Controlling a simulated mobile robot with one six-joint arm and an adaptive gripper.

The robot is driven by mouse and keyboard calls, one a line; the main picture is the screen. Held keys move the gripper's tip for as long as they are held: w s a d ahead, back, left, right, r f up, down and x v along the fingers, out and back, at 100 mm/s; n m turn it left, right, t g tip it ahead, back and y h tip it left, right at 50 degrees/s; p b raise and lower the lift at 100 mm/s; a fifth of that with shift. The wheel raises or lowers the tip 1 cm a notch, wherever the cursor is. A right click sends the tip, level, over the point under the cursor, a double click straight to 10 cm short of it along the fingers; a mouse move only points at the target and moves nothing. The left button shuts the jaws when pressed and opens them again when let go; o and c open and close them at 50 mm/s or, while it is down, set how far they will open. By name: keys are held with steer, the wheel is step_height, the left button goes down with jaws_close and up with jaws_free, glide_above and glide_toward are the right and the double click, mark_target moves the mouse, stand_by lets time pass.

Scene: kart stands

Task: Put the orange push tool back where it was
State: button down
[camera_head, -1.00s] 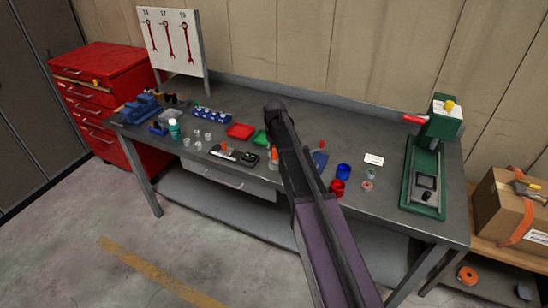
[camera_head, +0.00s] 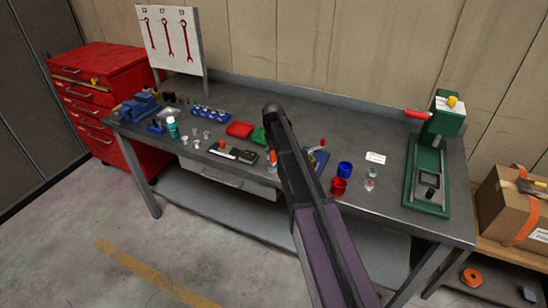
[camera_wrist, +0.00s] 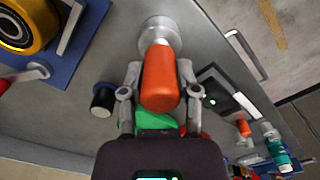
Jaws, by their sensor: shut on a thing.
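The orange push tool (camera_wrist: 160,85) is between the two fingers of my gripper (camera_wrist: 161,72) in the wrist view. My gripper is shut on its orange handle. A pale metal neck continues from the handle to a round grey piece (camera_wrist: 158,30) over the bench; I cannot tell whether that piece is part of the tool or a holder, or whether it touches the bench. In the head view a bit of the orange tool (camera_head: 272,156) shows at the left edge of my arm, above the workbench (camera_head: 400,150). The gripper itself is mostly hidden there.
A blue plate (camera_head: 318,158) with a red-knobbed lever lies right of my arm. Blue (camera_head: 344,169) and red (camera_head: 338,187) cups stand beyond it. A black device (camera_head: 232,153), red tray (camera_head: 239,130) and green tray (camera_head: 258,136) lie left. A black cylinder (camera_wrist: 103,99) stands close to the tool.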

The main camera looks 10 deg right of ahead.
steer(key=shift+f, duration=0.15)
steer(key=shift+c, duration=1.7)
jaws_free()
steer(key=shift+r, duration=0.25)
step_height(320, 180, up, 12)
steer(key=p, duration=1.2)
steer(key=shift+f, duration=0.1)
steer(key=s+m, duration=0.1)
steer(key=s, duration=2.8)
steer(key=shift+d+m, duration=0.2)
steer(key=shift+m, duration=0.2)
steer(key=shift+f, duration=0.1)
